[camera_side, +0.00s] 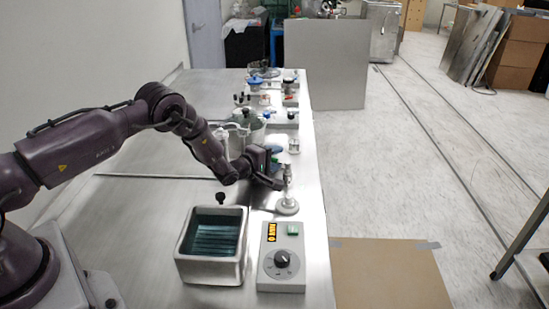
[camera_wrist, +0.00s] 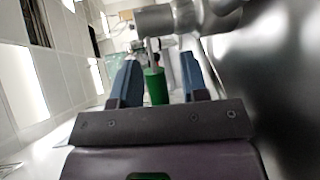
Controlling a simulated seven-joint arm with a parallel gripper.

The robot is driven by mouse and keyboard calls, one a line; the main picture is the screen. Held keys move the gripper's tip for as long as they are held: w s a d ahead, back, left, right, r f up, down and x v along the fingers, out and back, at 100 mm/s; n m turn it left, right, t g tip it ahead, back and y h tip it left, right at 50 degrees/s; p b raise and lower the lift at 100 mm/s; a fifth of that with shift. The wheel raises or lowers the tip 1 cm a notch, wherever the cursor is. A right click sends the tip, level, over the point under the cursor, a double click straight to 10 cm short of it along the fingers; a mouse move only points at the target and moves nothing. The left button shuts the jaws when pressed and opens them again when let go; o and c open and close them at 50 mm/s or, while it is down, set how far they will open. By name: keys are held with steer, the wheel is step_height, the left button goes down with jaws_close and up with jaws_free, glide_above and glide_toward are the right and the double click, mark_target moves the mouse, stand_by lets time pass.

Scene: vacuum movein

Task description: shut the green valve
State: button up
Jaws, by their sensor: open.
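The green valve handle (camera_wrist: 154,88) shows in the wrist view as a short upright green cylinder on a pale metal stem. It stands between the two blue fingers of my gripper (camera_wrist: 159,66), with a gap visible on both sides. My gripper is open. In the side view, my gripper (camera_side: 279,182) is beside a metal post (camera_side: 288,190) on a round base near the right edge of the bench. The handle cannot be made out clearly there, as my wrist covers part of that area.
A metal-rimmed water bath (camera_side: 183,244) and a grey control box (camera_side: 282,272) with a black dial stand in front on the metal bench (camera_side: 150,208). Glassware and several valve fittings stand farther back. A thick metal body (camera_wrist: 168,20) crosses the top of the wrist view.

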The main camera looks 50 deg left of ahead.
jaws_close()
steer(key=shift+s+d+n+g+y, duration=0.1)
steer(key=shift+s+n+g+y, duration=0.15)
steer(key=shift+n+y, duration=0.65)
steer(key=shift+s+d+n+g+y, duration=0.15)
steer(key=shift+s+n+y, duration=0.35)
steer(key=shift+y, duration=0.6)
steer(key=shift+s+n+g+y, duration=0.2)
steer(key=shift+n+y, duration=0.6)
steer(key=shift+y, duration=0.2)
jaws_free()
